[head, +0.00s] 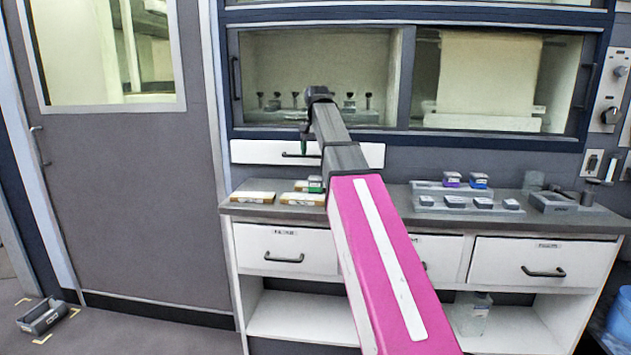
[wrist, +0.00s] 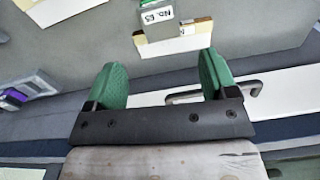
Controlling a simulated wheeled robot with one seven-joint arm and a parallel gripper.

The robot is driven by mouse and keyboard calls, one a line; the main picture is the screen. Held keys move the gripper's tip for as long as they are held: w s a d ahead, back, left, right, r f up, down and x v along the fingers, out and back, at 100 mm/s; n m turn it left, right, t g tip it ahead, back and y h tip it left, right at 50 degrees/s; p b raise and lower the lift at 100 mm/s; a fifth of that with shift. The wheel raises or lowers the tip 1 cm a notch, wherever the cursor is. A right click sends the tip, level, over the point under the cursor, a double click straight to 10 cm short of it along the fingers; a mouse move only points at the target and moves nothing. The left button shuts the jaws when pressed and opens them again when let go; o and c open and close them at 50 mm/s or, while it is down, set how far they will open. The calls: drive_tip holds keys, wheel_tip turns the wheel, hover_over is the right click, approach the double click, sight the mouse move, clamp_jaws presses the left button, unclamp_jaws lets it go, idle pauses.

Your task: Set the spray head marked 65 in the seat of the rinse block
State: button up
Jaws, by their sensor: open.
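A small grey block with a green side (head: 316,184) sits on a cream piece on the counter. In the wrist view this block (wrist: 160,18) shows a white label that seems to read "No. 65", though it is small. My gripper (head: 303,145) is above the counter's back left, in front of the white drawer. In the wrist view my gripper (wrist: 160,80) has two green fingers spread apart with nothing between them. The block lies apart from the fingertips. A grey block (head: 560,202) stands at the counter's right; I cannot tell whether it is the rinse block.
Cream pieces (head: 252,197) lie on the counter's left. A stepped grey rack (head: 425,188) at the right holds several small blocks, including a purple-sided one (head: 452,179) and a blue-sided one (head: 478,180). A closed white drawer (head: 260,152) and a glazed cabinet stand behind.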

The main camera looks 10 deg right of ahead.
sight(316, 178)
drive_tip(key=shift+a+f+n, duration=0.1)
drive_tip(key=shift+f+n, duration=0.15)
drive_tip(key=shift+n, duration=0.15)
drive_tip(key=shift+f, duration=4.65)
drive_tip(key=c, duration=1.1)
drive_tip(key=shift+o, duration=0.2)
drive_tip(key=shift+r, duration=3)
drive_tip(key=shift+r, duration=0.1)
